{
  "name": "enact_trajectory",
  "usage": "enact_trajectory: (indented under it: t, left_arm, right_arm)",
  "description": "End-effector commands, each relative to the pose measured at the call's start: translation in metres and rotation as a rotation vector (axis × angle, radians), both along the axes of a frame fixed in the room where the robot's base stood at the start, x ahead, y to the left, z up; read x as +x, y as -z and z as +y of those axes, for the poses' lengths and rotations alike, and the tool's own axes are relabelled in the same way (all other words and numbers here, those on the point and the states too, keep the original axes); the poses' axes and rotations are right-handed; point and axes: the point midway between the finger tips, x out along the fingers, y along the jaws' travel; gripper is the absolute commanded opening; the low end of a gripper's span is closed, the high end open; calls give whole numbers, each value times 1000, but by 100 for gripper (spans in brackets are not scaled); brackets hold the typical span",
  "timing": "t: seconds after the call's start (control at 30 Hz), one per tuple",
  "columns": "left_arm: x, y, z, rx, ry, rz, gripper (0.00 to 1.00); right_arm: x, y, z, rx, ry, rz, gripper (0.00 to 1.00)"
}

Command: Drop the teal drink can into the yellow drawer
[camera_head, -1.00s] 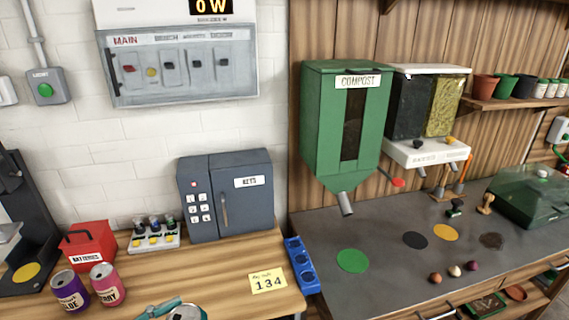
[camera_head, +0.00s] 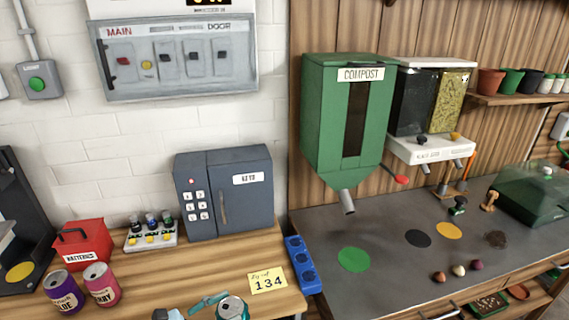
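The teal drink can (camera_head: 232,309) shows at the bottom edge, over the front of the wooden bench, with its silver top up and its lower part cut off. Part of my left gripper (camera_head: 210,301), a teal finger, lies against the can's left side. The other finger is out of sight, but the can has moved together with the gripper, so it looks gripped. My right gripper is not in view. No yellow drawer can be made out.
A purple can (camera_head: 63,292) and a pink can (camera_head: 101,285) stand at the left, by a red batteries box (camera_head: 83,243). A yellow 134 card (camera_head: 268,281) lies right of the teal can. A blue rack (camera_head: 301,265) stands at the bench edge. The grey worktop (camera_head: 380,225) is at right.

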Motion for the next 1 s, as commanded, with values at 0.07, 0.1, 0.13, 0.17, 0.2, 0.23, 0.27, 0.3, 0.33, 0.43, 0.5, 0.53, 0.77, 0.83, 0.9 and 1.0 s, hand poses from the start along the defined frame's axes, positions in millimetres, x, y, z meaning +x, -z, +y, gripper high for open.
enact_trajectory:
  t: [0.07,0.1,0.13,0.17,0.2,0.23,0.27,0.3,0.33,0.43,0.5,0.53,0.77,0.83,0.9,1.0]
  left_arm:
    - [0,17,0,-1,0,0,38]
    - [0,20,0,-1,0,0,38]
    - [0,22,0,-1,0,0,38]
    - [0,23,0,-1,0,0,38]
    - [0,23,0,-1,-1,-1,38]
    - [0,22,0,-1,-1,-1,38]
    - [0,22,0,-1,-1,-1,38]
    - [0,21,0,-1,-1,-1,38]
    - [0,21,0,-1,-1,-1,38]
    - [0,20,0,-1,-1,-1,61]
    - [0,20,0,-1,-1,-1,72]
    - [0,20,0,-1,-1,-1,76]
    - [0,20,0,-1,-1,-1,76]
    - [0,20,1,0,-2,0,76]
    - [-2,21,5,1,-2,0,76]
    - [-11,21,19,3,-2,2,76]
  right_arm:
    - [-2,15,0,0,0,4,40]
    - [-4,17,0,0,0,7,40]
    - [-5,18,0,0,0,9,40]
    - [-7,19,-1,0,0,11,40]
    - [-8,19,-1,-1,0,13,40]
    - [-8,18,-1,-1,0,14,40]
    - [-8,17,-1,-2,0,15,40]
    - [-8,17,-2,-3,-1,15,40]
    - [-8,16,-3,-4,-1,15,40]
    - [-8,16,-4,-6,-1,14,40]
    - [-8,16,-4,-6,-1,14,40]
    - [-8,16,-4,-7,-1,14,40]
    - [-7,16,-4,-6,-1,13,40]
    - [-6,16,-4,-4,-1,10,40]
    - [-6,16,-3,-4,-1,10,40]
    - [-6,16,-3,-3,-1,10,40]
